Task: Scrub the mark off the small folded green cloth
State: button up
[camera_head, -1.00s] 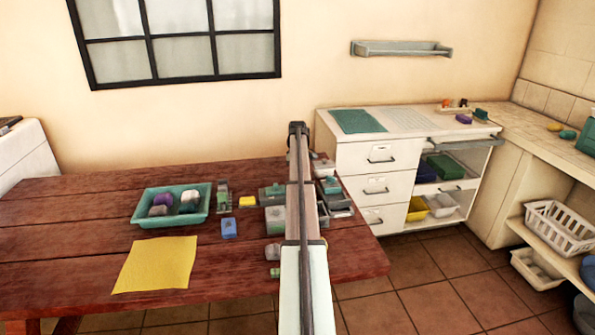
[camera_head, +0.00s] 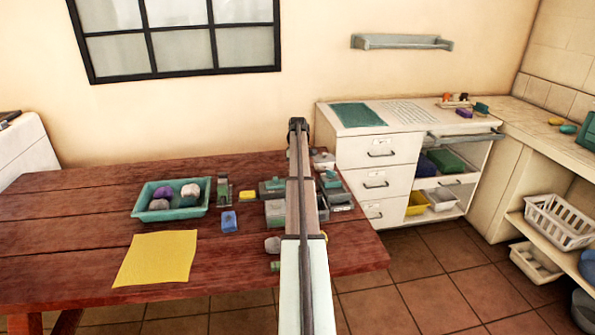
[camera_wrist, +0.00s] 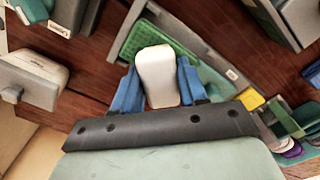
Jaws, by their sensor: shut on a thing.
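My gripper (camera_wrist: 157,88) has two blue fingers and is shut on a smooth white block (camera_wrist: 156,70) in the wrist view. Behind the block is a flat green piece (camera_wrist: 197,55) with a grey-green edge. I cannot tell whether it is the small folded green cloth, nor whether the block touches it. No mark is clear on its visible part. In the head view my arm hides my gripper and part of the table behind it.
The wooden table (camera_head: 80,215) holds a teal tray (camera_head: 140,212) of rounded pieces, a yellow cloth (camera_head: 157,258) and a blue block (camera_head: 229,221). Grey-green items (camera_head: 273,188) crowd around my arm. A green mat (camera_head: 358,115) lies on the white cabinet. The table's left part is clear.

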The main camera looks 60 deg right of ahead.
jog(key=shift+f, duration=0.5)
dwell(0.4)
jog(key=shift+s+d, duration=0.1)
jog(key=shift+d, duration=0.05)
jog(key=shift+s+d, duration=0.4)
jog(key=shift+w+a+f, duration=0.15)
jog(key=shift+w+a, duration=0.9)
jog(key=shift+a, duration=0.05)
jog(key=shift+s+d, duration=1.1)
jog(key=shift+w+a, duration=0.1)
